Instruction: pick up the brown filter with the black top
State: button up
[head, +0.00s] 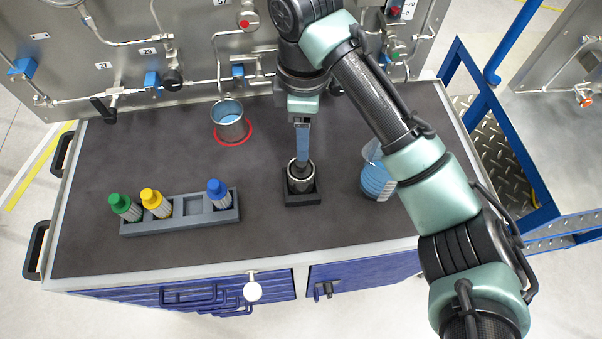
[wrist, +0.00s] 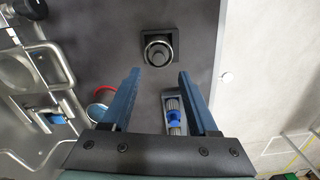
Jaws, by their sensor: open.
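A dark, black-looking top (wrist: 157,53) sits inside a round metal housing on a black square base in the wrist view. It is the only black-topped thing I see. No brown body shows; it is hidden inside the housing. In the head view the housing (head: 300,186) stands near the middle of the table, its top partly covered by my gripper. My gripper (head: 302,155) points down above it, with fingers apart. In the wrist view the gripper's blue fingers (wrist: 159,76) have nothing between them, and the black top lies just ahead of the tips.
A grey rack (head: 180,228) at left holds green-, yellow- and blue-capped filters and one empty slot. A metal cup (head: 229,128) stands on a red ring behind. A beaker of blue liquid (head: 373,183) stands at right, close to my arm. Pipes and gauges line the back panel.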

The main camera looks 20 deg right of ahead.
aim_at(300, 169)
notch_tip(300, 169, down, 3)
jog(key=shift+f+b, duration=0.2)
jog(key=shift+b, duration=0.2)
jog(key=shift+w+a+f+p, duration=0.15)
jog(key=shift+f+p, duration=0.4)
jog(key=shift+f, duration=2.1)
grip_shut()
